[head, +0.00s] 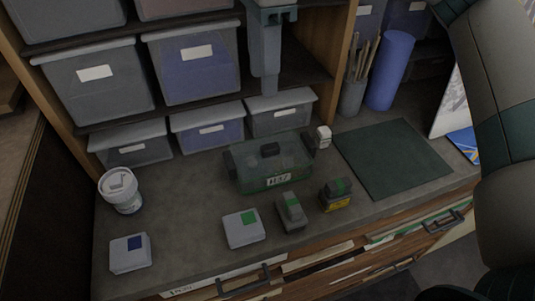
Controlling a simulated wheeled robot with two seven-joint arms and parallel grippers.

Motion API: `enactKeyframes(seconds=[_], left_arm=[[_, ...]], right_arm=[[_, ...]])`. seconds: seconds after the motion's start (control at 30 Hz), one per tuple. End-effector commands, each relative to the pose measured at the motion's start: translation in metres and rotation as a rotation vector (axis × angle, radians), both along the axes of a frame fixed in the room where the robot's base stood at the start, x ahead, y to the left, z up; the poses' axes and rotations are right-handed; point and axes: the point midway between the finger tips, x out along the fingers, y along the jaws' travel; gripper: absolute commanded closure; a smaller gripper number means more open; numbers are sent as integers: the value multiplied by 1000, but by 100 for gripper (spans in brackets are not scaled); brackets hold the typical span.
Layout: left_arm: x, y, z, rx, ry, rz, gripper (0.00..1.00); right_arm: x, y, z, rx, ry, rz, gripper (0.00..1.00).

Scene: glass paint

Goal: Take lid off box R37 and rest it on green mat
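The box R37 (255,184) is a translucent green-tinted box with a label on its front, standing at the middle of the worktop. Its lid (290,148) appears to be a clear top with a dark knob, and it seems to sit on the box. The green mat (392,158) lies flat and bare to the right of the box. My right gripper (268,92) hangs from the top of the view, fingers down, above and behind the box, apart from it. Whether its fingers are open or shut does not show. My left gripper is out of view.
Grey bins (281,115) fill the shelves behind. A white tub (121,190), white boxes (243,229) and small dark blocks (291,211) stand around the box. A small white bottle (323,137) is between box and mat. A brush pot (352,97) and blue roll (390,70) stand behind the mat.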

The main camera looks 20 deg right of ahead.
Motion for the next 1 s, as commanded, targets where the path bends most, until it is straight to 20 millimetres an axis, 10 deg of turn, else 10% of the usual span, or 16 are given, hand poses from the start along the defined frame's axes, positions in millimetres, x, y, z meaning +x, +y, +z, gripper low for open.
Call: enactKeyframes(seconds=[0.57,1.0], left_arm=[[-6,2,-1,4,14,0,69],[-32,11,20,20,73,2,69]], right_arm=[[0,0,-8,0,0,0,61],[-1,-2,-72,-2,4,0,61]])
